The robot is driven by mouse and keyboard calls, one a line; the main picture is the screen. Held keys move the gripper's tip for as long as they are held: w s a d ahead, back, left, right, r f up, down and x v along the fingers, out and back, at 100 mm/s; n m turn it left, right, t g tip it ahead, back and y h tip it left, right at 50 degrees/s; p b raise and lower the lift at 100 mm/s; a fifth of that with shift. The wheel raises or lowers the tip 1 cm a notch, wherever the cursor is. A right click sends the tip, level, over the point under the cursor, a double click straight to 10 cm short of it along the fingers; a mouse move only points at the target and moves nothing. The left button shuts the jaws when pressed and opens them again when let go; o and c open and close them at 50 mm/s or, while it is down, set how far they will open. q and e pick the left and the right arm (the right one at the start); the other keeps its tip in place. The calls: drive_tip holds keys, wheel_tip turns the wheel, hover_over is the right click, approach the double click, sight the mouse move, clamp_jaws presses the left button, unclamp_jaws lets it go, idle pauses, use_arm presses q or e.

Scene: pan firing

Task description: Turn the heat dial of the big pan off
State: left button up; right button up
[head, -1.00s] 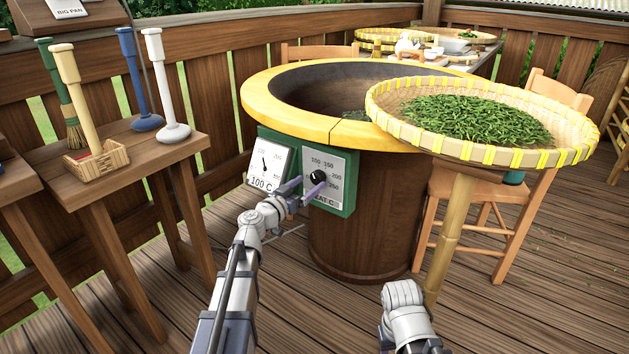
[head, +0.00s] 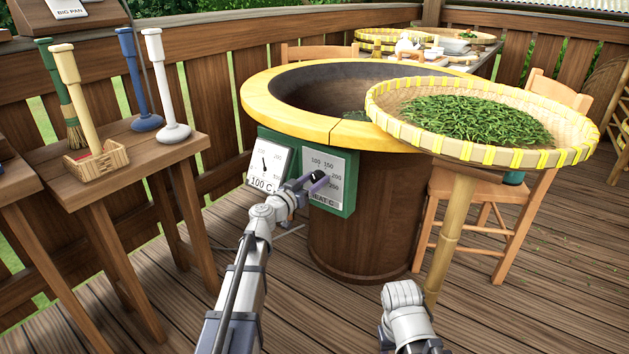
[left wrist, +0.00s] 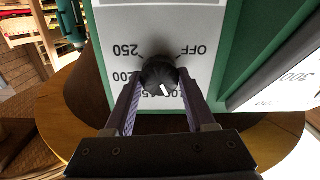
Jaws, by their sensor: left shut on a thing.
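The big pan (head: 258,97) is a wide round pan with a yellow rim on a brown wooden drum. The heat dial, a black knob (left wrist: 157,76), sits on a white scale plate (head: 318,165) in a green panel on the drum's front. My left gripper (head: 316,182) is shut on the knob, one finger on each side in the left wrist view. That view shows the scale upside down, with OFF at upper right and 250 at upper left. The knob's white mark points down and slightly right, towards the partly hidden lower numbers. Only part of my right arm shows; its fingers are out of sight.
A gauge (head: 268,166) beside the dial reads 100 C. A basket of green leaves (head: 475,120) overhangs the pan's right side on a bamboo stand (head: 452,225). Tools stand on a wooden table (head: 110,170) at left. A chair (head: 515,195) is at right.

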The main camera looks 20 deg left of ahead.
use_arm(q)
clamp_jaws()
drive_tip(key=shift+n, duration=0.3)
drive_tip(key=n, duration=0.3)
drive_tip(key=shift+n, duration=0.4)
drive_tip(key=n, duration=0.4)
drive_tip(key=shift+a+f, duration=0.1)
drive_tip(key=n, duration=0.5)
drive_tip(key=shift+n, duration=0.4)
drive_tip(key=n, duration=0.5)
drive_tip(key=shift+f+n, duration=0.1)
drive_tip(key=shift+n, duration=0.2)
